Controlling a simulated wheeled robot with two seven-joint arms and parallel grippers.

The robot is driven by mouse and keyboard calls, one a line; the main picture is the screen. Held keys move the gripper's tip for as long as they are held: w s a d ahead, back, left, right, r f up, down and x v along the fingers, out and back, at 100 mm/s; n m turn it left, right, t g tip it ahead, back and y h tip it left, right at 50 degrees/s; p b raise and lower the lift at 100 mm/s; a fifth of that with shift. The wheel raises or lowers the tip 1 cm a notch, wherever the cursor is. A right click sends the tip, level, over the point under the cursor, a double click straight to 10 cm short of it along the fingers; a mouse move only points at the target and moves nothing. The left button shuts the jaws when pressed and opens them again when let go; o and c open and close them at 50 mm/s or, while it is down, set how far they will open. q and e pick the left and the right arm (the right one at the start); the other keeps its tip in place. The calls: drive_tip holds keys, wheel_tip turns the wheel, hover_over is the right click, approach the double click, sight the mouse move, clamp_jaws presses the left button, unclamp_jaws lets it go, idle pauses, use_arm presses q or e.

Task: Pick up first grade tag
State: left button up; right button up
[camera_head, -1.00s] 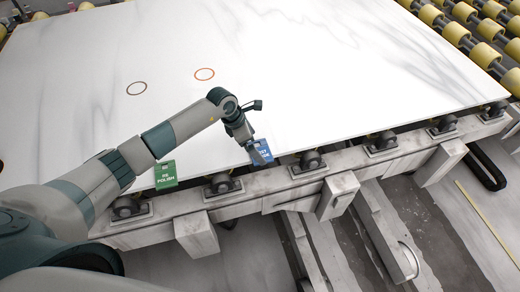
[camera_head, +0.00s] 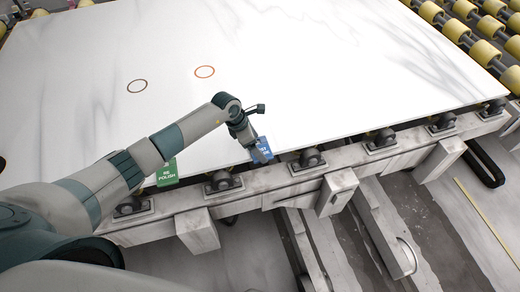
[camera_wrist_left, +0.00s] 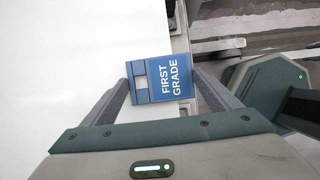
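The blue first grade tag (camera_head: 264,146) is at my left gripper (camera_head: 262,155), over the near edge of the white slab. In the left wrist view the tag (camera_wrist_left: 163,82) shows its white "FIRST GRADE" lettering. It sits between the two fingers of my left gripper (camera_wrist_left: 162,86), one against each side, so the gripper is shut on it. In the head view the gripper covers part of the tag. My right gripper is not in view.
A green "RE POLISH" tag (camera_head: 167,172) is at the slab edge left of my gripper. Two ring marks, brown (camera_head: 137,86) and orange (camera_head: 205,72), are on the slab (camera_head: 330,60). A frame with black rollers (camera_head: 310,158) runs along the near edge.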

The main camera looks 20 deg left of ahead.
use_arm(q)
drive_tip(key=shift+r, duration=0.1)
drive_tip(key=shift+r+b, duration=0.7)
drive_tip(key=shift+r, duration=0.2)
drive_tip(key=shift+s+d+r+b, duration=0.1)
drive_tip(key=shift+d+r+b, duration=0.1)
drive_tip(key=shift+r+b, duration=0.3)
drive_tip(key=shift+d+r+b, duration=0.2)
drive_tip(key=shift+r+b, duration=0.1)
drive_tip(key=shift+r, duration=0.35)
drive_tip(key=s+d+r+b, duration=0.4)
drive_tip(key=d+r, duration=0.2)
drive_tip(key=d, duration=0.4)
drive_tip(key=shift+s+r, duration=0.2)
drive_tip(key=shift+r, duration=0.2)
